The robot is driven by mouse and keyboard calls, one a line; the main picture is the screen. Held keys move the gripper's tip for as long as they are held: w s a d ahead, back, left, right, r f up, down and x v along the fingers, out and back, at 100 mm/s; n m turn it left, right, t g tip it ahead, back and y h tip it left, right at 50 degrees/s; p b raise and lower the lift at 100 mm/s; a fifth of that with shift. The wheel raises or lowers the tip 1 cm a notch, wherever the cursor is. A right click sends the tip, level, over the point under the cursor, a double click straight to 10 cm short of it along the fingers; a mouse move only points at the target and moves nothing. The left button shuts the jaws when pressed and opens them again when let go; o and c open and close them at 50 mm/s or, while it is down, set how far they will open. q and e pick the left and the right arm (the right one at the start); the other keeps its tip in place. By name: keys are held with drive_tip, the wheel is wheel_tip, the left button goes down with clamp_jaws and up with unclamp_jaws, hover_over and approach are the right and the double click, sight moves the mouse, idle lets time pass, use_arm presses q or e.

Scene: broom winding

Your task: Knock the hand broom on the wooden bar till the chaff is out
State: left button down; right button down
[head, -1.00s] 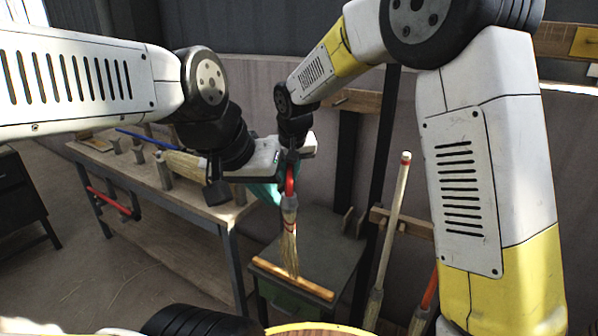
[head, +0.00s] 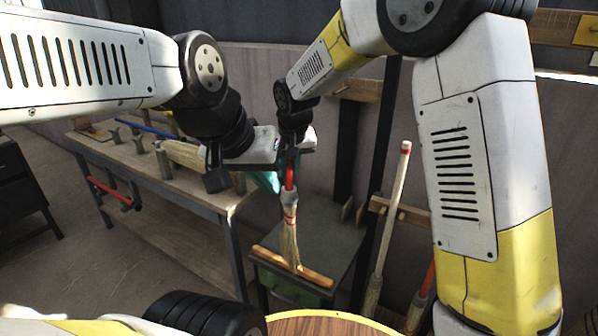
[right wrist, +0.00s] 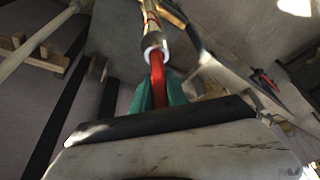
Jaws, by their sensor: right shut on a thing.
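The hand broom (head: 289,240) hangs bristles down, nearly upright, with a red handle and grey binding. My right gripper (head: 290,166) is shut on the red handle, which also shows between teal fingers in the right wrist view (right wrist: 160,88). The bristle ends meet the wooden bar (head: 318,277) near its middle in the head view; I cannot tell how firmly they touch. The bar lies across a small dark stand. My left gripper (head: 266,181) is close beside the right one, and its fingers are mostly hidden. Chaff is too small to make out.
A workbench (head: 200,197) with another straw broom (head: 183,153) and several upright posts stands behind to the left. Long-handled brooms (head: 392,210) lean at the right. A dark stand (head: 335,240) carries the bar. Open floor lies at left.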

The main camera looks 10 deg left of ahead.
sight(288, 178)
drive_tip(key=shift+r, duration=0.75)
drive_tip(key=shift+w+a, duration=0.15)
drive_tip(key=shift+w, duration=0.1)
wheel_tip(288, 178, down, 6)
drive_tip(key=shift+r, duration=0.45)
